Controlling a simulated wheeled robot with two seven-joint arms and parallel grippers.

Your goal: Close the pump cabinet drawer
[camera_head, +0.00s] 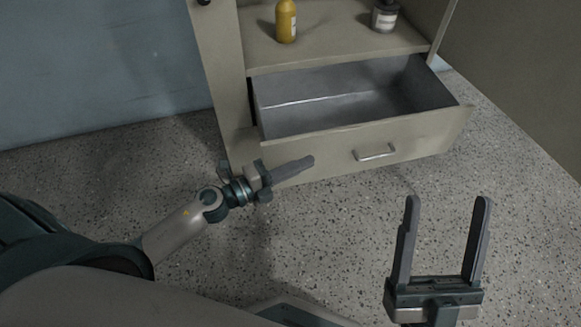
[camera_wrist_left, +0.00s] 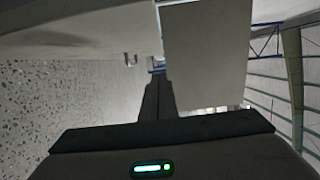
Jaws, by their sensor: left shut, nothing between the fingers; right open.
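The pump cabinet (camera_head: 228,84) stands at the top of the head view. Its drawer (camera_head: 420,134) is pulled out and looks empty, with a grey inside and a metal bar handle (camera_head: 375,152) on the front. My left gripper (camera_head: 308,161) is shut and empty, with its fingertips close to the lower left part of the drawer front. I cannot tell whether they touch it. The left wrist view shows the shut fingers (camera_wrist_left: 157,97) pointing towards pale panels; the handle (camera_wrist_left: 130,59) seems to show there. My right gripper (camera_head: 444,215) is open and empty, in front of the drawer over the floor.
A yellow bottle (camera_head: 286,21) and a grey jar (camera_head: 384,15) stand on the shelf above the drawer. A blue wall (camera_head: 100,70) is at the left and a dark wall (camera_head: 530,80) at the right. The speckled floor (camera_head: 330,240) before the cabinet is clear.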

